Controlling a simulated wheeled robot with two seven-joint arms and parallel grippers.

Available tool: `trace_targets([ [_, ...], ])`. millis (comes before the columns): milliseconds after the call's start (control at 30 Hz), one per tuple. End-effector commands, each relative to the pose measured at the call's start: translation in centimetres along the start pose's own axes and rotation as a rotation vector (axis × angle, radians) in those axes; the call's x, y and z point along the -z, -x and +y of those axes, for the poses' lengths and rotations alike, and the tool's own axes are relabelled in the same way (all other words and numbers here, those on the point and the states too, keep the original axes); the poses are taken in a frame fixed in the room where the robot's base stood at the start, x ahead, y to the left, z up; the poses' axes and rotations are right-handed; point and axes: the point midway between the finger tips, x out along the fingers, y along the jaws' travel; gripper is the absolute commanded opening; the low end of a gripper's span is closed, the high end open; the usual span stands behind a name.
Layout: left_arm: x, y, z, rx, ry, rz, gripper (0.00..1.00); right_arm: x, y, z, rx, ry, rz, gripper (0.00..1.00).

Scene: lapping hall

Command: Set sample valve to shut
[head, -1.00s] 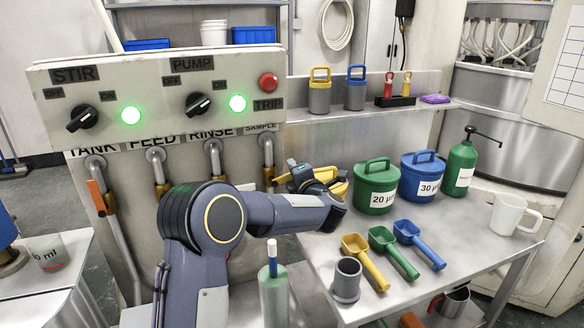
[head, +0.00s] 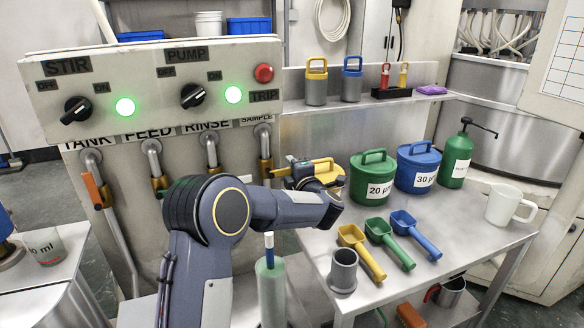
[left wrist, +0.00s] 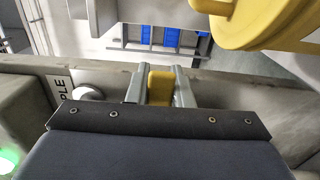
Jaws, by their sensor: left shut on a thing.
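The sample valve pipe (head: 264,143) comes down under the SAMPLE label (head: 257,119), at the right end of the valve row. My left gripper (head: 279,172) is beside its lower part. In the left wrist view, the two grey fingers (left wrist: 160,88) are shut on a yellow valve handle (left wrist: 160,84). Part of the SAMPLE label (left wrist: 62,86) shows at the left there. In the head view the handle is mostly hidden by my gripper, so I cannot tell its exact angle. My right gripper is not in view.
A yellow-lidded pail is behind my gripper, its lid (left wrist: 235,25) close in the left wrist view. The green pail (head: 372,180) and blue pail (head: 418,168) stand on the steel table. The tank valve's orange handle (head: 91,190) hangs left.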

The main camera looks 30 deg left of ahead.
Motion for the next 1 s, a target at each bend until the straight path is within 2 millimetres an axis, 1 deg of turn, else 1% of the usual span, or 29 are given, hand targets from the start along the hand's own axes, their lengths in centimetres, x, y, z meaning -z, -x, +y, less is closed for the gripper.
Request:
trace_targets([
  [33,0.0,0.0,-0.1,0.002,0.001,0.0,0.0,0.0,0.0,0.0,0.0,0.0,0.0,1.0],
  [67,0.0,0.0,-0.1,0.002,0.001,0.0,0.22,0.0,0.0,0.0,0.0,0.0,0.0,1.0],
  [200,0.0,0.0,-0.1,0.001,0.001,0.0,0.41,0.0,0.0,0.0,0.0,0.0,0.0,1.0],
  [467,0.0,0.0,0.0,0.001,0.002,0.0,0.42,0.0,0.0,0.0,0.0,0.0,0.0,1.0],
  [567,-0.1,0.5,-0.1,0.001,0.002,-0.001,0.42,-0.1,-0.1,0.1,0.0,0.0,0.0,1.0],
  [667,-0.1,1.8,-0.1,0.001,0.001,-0.003,0.42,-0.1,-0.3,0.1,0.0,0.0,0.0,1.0],
  [900,-0.1,6.0,-0.1,0.001,0.003,-0.004,0.42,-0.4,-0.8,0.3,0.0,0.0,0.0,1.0],
  [1000,-0.1,7.1,-0.1,0.001,0.002,-0.003,0.42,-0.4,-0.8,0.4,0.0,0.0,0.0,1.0],
])
